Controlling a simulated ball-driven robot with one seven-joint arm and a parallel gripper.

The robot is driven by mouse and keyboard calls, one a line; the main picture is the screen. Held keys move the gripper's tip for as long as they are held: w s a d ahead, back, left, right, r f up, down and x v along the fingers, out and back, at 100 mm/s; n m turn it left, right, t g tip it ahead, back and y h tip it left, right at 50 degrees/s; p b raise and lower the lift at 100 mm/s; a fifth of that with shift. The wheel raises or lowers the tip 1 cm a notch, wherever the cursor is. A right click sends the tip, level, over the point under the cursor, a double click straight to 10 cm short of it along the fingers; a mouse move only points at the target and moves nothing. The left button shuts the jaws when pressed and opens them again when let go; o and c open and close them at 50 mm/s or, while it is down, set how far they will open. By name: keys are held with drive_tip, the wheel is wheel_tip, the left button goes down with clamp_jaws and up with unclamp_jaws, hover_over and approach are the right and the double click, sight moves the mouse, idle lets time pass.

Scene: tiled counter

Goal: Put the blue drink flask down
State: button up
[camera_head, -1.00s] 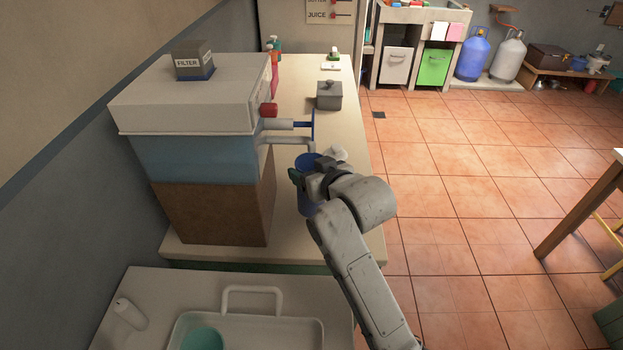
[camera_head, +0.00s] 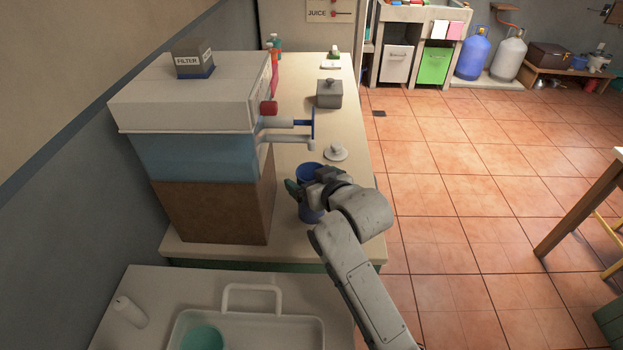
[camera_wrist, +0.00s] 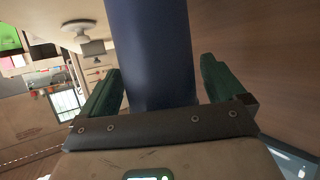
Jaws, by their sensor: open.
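The blue drink flask (camera_head: 310,173) stands upright on the counter, in front of the water dispenser's tap. Its top looks open, and my gripper hides part of its body. My gripper (camera_head: 304,188) is around the flask at mid-height. In the wrist view the flask (camera_wrist: 155,50) is a dark blue cylinder between the two green fingers of my gripper (camera_wrist: 160,85). The jaws are open, with a narrow gap at the right finger. I cannot tell whether the left finger touches it.
The water dispenser (camera_head: 200,155) with its tap (camera_head: 290,124) stands close on the left. A white lid (camera_head: 336,152) lies just behind the flask. A grey box (camera_head: 329,95) is further back. A tray (camera_head: 265,330) is in front. The counter's right edge is near.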

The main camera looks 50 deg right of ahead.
drive_tip(key=shift+r, duration=0.15)
drive_tip(key=v, duration=1.2)
idle(0.3)
